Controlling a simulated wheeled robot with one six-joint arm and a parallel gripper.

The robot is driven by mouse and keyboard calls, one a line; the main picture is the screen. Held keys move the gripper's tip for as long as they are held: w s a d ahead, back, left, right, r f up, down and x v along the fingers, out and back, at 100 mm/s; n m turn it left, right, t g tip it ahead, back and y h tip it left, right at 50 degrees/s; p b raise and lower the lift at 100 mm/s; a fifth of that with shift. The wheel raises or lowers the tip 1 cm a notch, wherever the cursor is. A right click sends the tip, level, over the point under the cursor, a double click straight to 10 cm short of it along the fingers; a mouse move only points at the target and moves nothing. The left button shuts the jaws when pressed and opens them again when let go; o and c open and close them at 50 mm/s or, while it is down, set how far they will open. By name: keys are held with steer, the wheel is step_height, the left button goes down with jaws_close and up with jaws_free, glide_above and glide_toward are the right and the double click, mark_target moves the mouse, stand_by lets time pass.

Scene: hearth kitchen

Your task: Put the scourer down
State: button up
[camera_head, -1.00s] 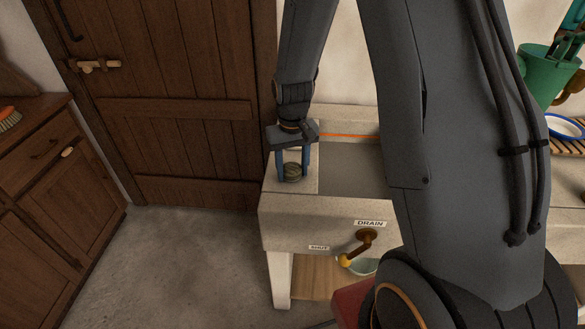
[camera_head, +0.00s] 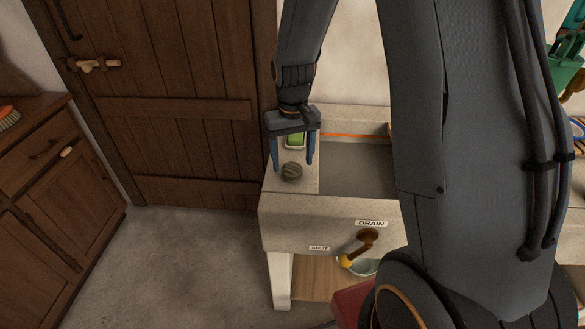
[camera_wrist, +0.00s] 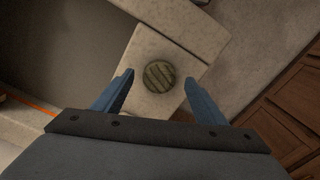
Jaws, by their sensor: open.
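The scourer (camera_head: 291,171) is a small round grey-green pad with darker stripes. It lies on the pale stone ledge (camera_head: 277,187) at the left end of the sink. My gripper (camera_head: 292,165) is open, its blue fingers pointing down above the ledge with a gap on both sides of the scourer. In the wrist view the scourer (camera_wrist: 159,75) lies on the stone just beyond and between the spread fingertips (camera_wrist: 160,85), touching neither.
The sink basin (camera_head: 352,180) is right of the ledge. A drain lever (camera_head: 358,247) is on the sink front. A wooden door (camera_head: 165,100) is behind left. Open floor (camera_head: 190,265) lies left of the sink.

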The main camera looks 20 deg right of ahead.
mark_target(293, 168)
step_height(293, 168, up, 8)
steer(key=b, duration=0.1)
steer(key=s+f, duration=0.3)
steer(key=s, duration=1.3)
steer(key=shift+s+t, duration=0.25)
steer(key=shift+t, duration=0.15)
steer(key=shift+f, duration=0.1)
steer(key=shift+d, duration=0.1)
stand_by(0.3)
